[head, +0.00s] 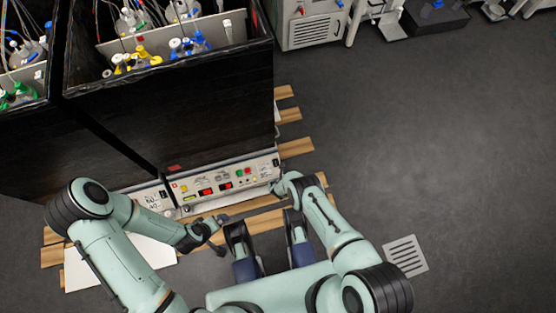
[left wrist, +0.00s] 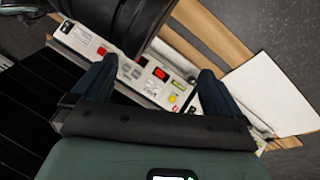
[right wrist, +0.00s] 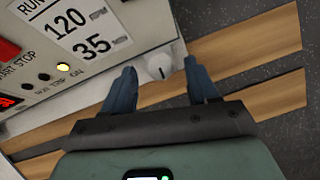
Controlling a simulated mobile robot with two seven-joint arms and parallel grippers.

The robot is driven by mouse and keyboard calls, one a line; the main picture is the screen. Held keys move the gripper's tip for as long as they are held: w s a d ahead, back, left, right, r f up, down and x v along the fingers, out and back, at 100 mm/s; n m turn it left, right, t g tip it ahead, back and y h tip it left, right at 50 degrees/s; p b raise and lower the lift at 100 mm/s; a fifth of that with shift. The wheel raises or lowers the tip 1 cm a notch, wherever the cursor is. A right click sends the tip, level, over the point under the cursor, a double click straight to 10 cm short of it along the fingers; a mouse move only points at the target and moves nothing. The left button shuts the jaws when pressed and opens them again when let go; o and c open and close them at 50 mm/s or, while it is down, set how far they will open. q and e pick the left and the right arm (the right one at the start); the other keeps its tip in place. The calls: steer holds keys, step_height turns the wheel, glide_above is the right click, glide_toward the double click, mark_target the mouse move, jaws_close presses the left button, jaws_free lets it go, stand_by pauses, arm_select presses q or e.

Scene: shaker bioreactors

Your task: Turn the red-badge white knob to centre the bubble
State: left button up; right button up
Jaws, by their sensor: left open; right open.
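The control panel (head: 225,180) runs along the foot of a dark shaker cabinet (head: 190,120). A white knob (right wrist: 159,67) with a dark mark shows at the panel's right end in the right wrist view. My right gripper (right wrist: 161,70) is open, its fingertips on either side of the knob; I cannot tell if they touch it. No red badge shows on this knob. My left gripper (head: 218,222) is open in front of the panel; the panel (left wrist: 120,62) shows beyond its fingers in the left wrist view. A small greenish strip, perhaps the bubble level (head: 189,198), is too small to read.
Wooden planks (head: 297,147) lie under and beside the cabinet. A white sheet (head: 120,262) lies at the left. A floor grate (head: 405,255) is at the right, where the dark floor is mostly clear. Bottles stand inside the cabinet.

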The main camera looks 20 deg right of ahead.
steer(key=shift+w+f+b, duration=0.3)
steer(key=shift+f+b, duration=0.15)
steer(key=shift+f, duration=0.2)
arm_select(q)
steer(key=shift+s+a+f+g, duration=0.15)
steer(key=shift+s+f, duration=0.2)
steer(key=shift+f, duration=0.2)
steer(key=shift+s+a+f+g, duration=0.15)
steer(key=shift+s+f, duration=0.2)
steer(key=shift+f, duration=0.15)
